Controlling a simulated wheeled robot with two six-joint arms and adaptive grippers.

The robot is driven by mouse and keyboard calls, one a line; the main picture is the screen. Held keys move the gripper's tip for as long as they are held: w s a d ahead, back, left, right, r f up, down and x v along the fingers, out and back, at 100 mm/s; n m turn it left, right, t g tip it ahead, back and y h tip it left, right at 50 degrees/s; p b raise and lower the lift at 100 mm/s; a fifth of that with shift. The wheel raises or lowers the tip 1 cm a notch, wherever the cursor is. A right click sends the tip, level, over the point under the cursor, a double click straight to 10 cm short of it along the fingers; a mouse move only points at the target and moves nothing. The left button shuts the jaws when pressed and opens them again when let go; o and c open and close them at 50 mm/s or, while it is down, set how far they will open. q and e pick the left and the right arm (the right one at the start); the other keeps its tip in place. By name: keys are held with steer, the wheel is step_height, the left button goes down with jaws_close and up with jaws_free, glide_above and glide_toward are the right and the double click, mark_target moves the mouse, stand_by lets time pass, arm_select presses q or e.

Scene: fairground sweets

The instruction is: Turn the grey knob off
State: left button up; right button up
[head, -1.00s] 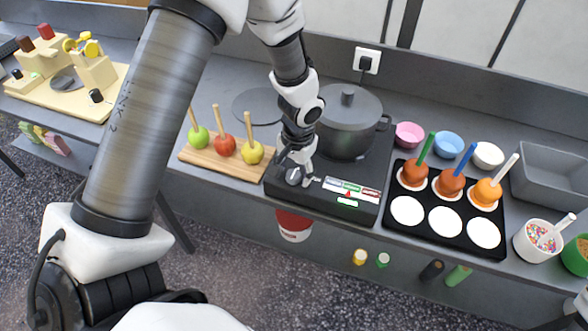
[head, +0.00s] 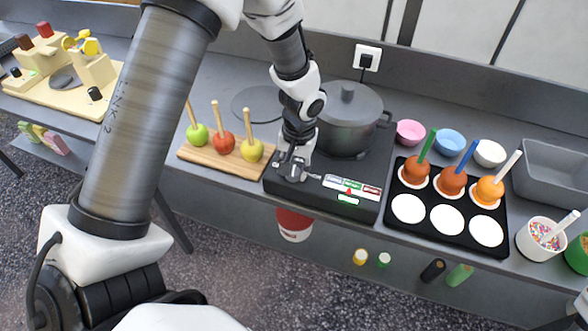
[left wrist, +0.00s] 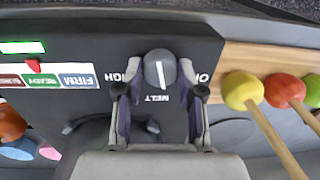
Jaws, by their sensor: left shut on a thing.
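The grey knob (left wrist: 160,69) with a white pointer line sits on the black hotplate unit (head: 318,203). In the left wrist view the line runs nearly up and down, with the word MELT below the knob, HIGH at its left and a partly hidden word starting with O at its right. My left gripper (head: 292,172) is down at the knob at the front left of the unit, its fingers (left wrist: 160,88) on either side, shut on it. My right gripper is not in view.
A grey lidded pot (head: 350,125) stands on the unit behind my left wrist. A board (head: 215,162) with apples on sticks lies close on the left. A black tray (head: 447,228) with coated apples stands on the right. A coloured FIRM/READY scale (head: 351,187) lies beside the knob.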

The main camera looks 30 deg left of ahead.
mark_target(297, 168)
arm_select(q)
steer(key=n+b, duration=0.1)
steer(key=n, duration=0.1)
steer(key=shift+f+n, duration=0.15)
steer(key=shift+n, duration=0.25)
steer(key=n, duration=0.2)
steer(key=shift+n, duration=0.4)
steer(key=n, duration=0.5)
steer(key=shift+a+n+g+h+b, duration=0.1)
steer(key=shift+n+g+h+b, duration=0.2)
steer(key=shift+n+g+b, duration=0.1)
steer(key=o, duration=1.1)
steer(key=shift+o, duration=0.2)
step_height(297, 168, up, 12)
steer(key=w, duration=0.1)
